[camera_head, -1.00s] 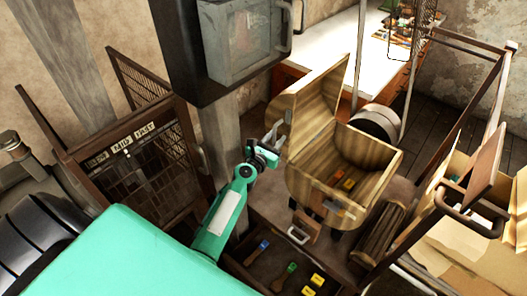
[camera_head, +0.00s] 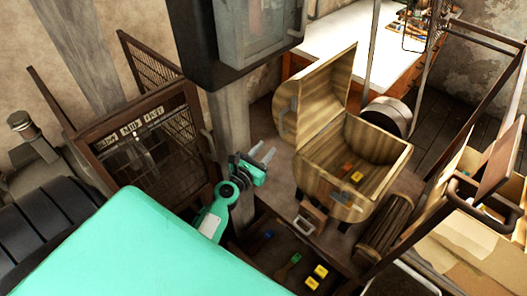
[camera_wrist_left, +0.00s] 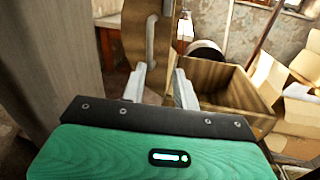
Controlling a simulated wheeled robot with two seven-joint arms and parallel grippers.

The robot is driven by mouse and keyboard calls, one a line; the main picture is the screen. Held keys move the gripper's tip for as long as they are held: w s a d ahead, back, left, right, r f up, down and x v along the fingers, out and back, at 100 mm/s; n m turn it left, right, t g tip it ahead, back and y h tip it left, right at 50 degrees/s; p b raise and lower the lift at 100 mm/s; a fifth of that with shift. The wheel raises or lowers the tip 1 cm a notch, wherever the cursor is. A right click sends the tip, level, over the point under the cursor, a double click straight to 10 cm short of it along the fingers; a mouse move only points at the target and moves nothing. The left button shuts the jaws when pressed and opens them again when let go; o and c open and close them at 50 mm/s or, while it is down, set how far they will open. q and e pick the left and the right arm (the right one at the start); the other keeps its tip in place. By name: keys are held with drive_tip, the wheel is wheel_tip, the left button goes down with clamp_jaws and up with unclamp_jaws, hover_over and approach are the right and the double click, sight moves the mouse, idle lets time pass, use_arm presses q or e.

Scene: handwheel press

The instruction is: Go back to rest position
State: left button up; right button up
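My left gripper (camera_head: 268,157) is left of the open wooden chest, with its fingers spread and nothing between them. In the left wrist view its two pale fingers (camera_wrist_left: 160,88) stand apart, and the chest's raised lid with a pale handle shows beyond them. My right gripper is not in view.
An open drawer or tray (camera_head: 283,254) below the chest holds several coloured items. A dark post (camera_head: 236,140) with a grey box stands close behind my left gripper. A mesh cage (camera_head: 150,150) is at the left, cardboard boxes (camera_head: 470,225) at the right.

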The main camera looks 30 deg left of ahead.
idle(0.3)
use_arm(q)
drive_tip(key=s+d+f+m+g+h, duration=0.15)
drive_tip(key=s+f+m+g, duration=0.35)
drive_tip(key=f, duration=0.6)
drive_tip(key=s+d+f+m+g, duration=0.1)
drive_tip(key=s+d+f+m, duration=0.35)
drive_tip(key=f, duration=0.75)
drive_tip(key=s+d+f+m+g, duration=0.1)
drive_tip(key=s+f+m+g, duration=0.2)
drive_tip(key=f+m, duration=0.6)
drive_tip(key=s+d+f+m+g, duration=0.1)
drive_tip(key=s+f+m+g, duration=0.3)
drive_tip(key=s+f+m, duration=0.75)
drive_tip(key=s+a+f+m+g, duration=0.1)
drive_tip(key=s+f+m, duration=0.3)
drive_tip(key=s, duration=0.7)
drive_tip(key=s+a+f+m+g+y, duration=0.1)
drive_tip(key=s+f+m+g, duration=0.2)
drive_tip(key=s+f, duration=0.4)
drive_tip(key=s, duration=0.5)
drive_tip(key=shift+s+m, duration=0.3)
drive_tip(key=shift+m, duration=0.1)
